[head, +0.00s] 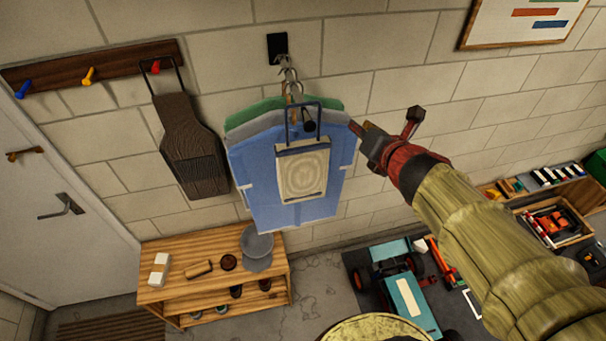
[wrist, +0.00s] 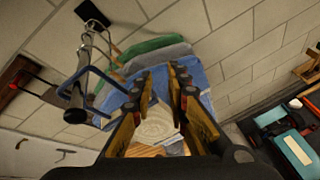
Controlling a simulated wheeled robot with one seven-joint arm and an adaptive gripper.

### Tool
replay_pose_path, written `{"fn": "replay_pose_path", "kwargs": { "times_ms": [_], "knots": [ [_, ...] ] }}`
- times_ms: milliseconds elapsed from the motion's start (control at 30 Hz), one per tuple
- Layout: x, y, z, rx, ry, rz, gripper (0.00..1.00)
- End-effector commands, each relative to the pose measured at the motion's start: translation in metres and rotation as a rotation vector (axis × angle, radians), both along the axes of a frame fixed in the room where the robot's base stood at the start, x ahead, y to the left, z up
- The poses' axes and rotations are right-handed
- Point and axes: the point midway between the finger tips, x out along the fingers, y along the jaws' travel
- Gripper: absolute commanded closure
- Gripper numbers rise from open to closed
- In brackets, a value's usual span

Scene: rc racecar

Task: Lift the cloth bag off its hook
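A cream cloth bag (head: 302,172) with a round pattern hangs in front of blue cloth, its dark blue handle loop (head: 304,106) rising above it. A dark hook (head: 308,126) shows within the loop. In the wrist view the bag (wrist: 158,124) shows between my fingers, and the loop (wrist: 92,80) and the hook's dark end (wrist: 75,116) are to their left. My gripper (head: 358,127) is right of the bag at the height of its upper part. In the wrist view my gripper (wrist: 160,76) is open, with nothing held; its distance from the bag is unclear.
Blue, grey and green cloths (head: 240,165) hang behind the bag, below rings on a black wall plate (head: 277,48). A brown bag-like item (head: 188,143) hangs from a red peg at left. A wooden shelf (head: 215,285) stands below; a toy car (head: 408,297) is on the floor.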

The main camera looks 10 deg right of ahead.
Motion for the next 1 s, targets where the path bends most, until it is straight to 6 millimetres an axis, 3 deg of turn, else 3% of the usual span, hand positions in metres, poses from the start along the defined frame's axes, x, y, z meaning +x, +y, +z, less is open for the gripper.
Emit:
{"fn": "replay_pose_path", "kwargs": {
  "times_ms": [100,233,467,1000],
  "knots": [
    [0.003,0.036,0.007,-0.244,-0.028,0.26,0.84],
    [0.001,0.058,0.01,-0.397,-0.061,0.409,0.84],
    [0.007,0.063,0.009,-0.473,-0.076,0.455,0.84],
    [0.063,0.077,-0.017,-0.47,-0.074,0.452,0.84]
  ]
}}
